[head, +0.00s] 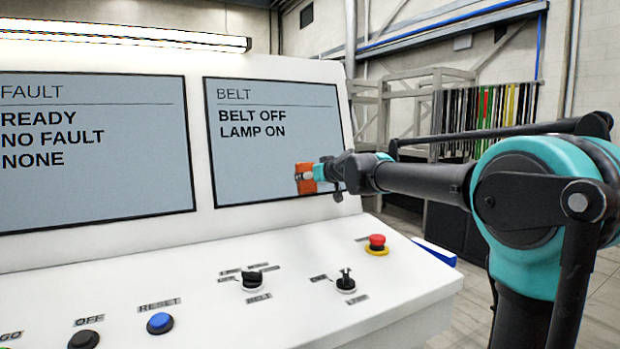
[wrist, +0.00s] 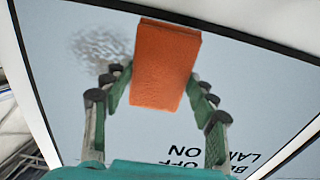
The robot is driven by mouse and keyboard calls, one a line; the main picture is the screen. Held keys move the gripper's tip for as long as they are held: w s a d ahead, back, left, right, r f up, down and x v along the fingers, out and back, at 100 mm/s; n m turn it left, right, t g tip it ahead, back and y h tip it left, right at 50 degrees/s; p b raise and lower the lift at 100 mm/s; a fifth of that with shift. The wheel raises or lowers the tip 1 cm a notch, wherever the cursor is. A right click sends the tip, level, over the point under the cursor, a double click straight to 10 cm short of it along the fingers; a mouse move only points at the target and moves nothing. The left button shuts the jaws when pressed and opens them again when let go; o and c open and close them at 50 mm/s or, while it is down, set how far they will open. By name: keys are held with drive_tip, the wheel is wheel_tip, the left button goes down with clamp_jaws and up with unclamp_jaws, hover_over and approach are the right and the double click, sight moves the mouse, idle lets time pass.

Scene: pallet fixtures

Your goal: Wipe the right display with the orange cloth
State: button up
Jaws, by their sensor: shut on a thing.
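The right display (head: 265,165) is a grey-blue screen headed BELT, reading BELT OFF and LAMP ON. It fills most of the wrist view (wrist: 65,100), where a smudged, rippled patch (wrist: 100,45) shows left of the cloth. The orange cloth (head: 304,180) is a folded block at the lower right part of the display. It also shows in the wrist view (wrist: 165,65) between the fingers. My gripper (wrist: 160,85) is shut on the cloth, one finger on each side. The cloth is at or very near the screen; I cannot tell if it touches.
The left display (head: 90,145) reads FAULT, READY, NO FAULT, NONE. Below on the white console are a black belt switch (head: 253,281), a lamp switch (head: 345,281), a blue reset button (head: 160,323) and a red emergency button (head: 377,242). A lit lamp (head: 130,35) runs above.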

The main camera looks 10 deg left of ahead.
drive_tip(key=shift+w+d, duration=0.5)
drive_tip(key=shift+d, duration=0.35)
drive_tip(key=shift+w+d, duration=0.5)
drive_tip(key=shift+d, duration=0.3)
drive_tip(key=w+d, duration=0.4)
drive_tip(key=d, duration=0.2)
drive_tip(key=shift+w, duration=0.25)
drive_tip(key=shift+s+a, duration=1.05)
drive_tip(key=shift+a, duration=0.5)
drive_tip(key=shift+s+a, duration=1.1)
drive_tip(key=shift+a, duration=0.5)
drive_tip(key=shift+s+a, duration=1.05)
drive_tip(key=shift+a, duration=0.5)
drive_tip(key=shift+s, duration=0.15)
drive_tip(key=shift+v, duration=2.85)
